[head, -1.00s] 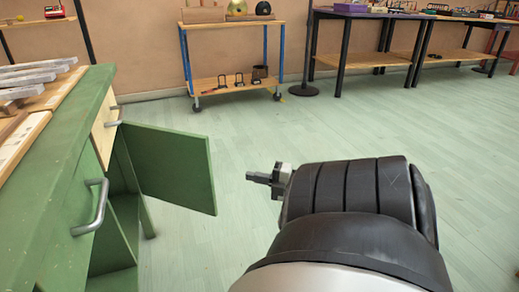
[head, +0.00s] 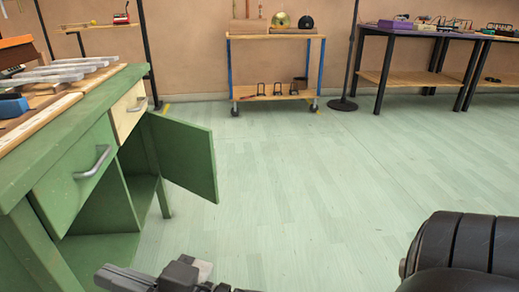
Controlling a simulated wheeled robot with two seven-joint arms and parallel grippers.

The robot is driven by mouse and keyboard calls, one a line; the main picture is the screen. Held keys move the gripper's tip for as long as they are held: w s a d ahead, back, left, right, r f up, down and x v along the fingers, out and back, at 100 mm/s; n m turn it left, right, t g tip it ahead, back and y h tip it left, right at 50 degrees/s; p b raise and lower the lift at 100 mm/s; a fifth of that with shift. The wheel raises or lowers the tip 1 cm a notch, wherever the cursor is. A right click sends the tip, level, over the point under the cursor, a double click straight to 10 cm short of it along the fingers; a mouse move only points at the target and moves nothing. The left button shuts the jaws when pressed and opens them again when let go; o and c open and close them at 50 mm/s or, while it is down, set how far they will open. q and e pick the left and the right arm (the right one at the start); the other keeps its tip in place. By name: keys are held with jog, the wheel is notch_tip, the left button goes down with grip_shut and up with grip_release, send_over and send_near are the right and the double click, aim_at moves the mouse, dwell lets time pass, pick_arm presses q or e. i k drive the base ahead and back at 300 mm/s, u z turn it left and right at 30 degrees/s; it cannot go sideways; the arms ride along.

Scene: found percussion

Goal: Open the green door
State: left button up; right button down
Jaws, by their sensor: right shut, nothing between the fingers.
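The green door (head: 183,158) stands swung out from the green cabinet (head: 62,138) on the left, with open floor on its far side. The compartment behind it is exposed, showing a green inner shelf and divider. My right gripper (head: 122,277) is at the bottom edge, in front of the cabinet, shut and empty. It is nearer to me than the door and apart from it in the picture. Part of it is cut off by the frame. My right arm shows at the lower right. My left gripper is not in view.
A green drawer (head: 78,172) and a pale wooden drawer (head: 130,110) have metal handles. Metal bars (head: 62,73) lie on the cabinet top. A wheeled cart (head: 277,97) and dark tables (head: 425,37) stand at the back. The middle floor is clear.

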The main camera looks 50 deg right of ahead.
aim_at(186, 151)
jog(key=z, duration=0.8)
jog(key=k, duration=1.1)
jog(key=z, duration=1.15)
jog(key=i, duration=1.1)
jog(key=u, duration=1.35)
jog(key=i, duration=1.2)
jog(key=u, duration=0.45)
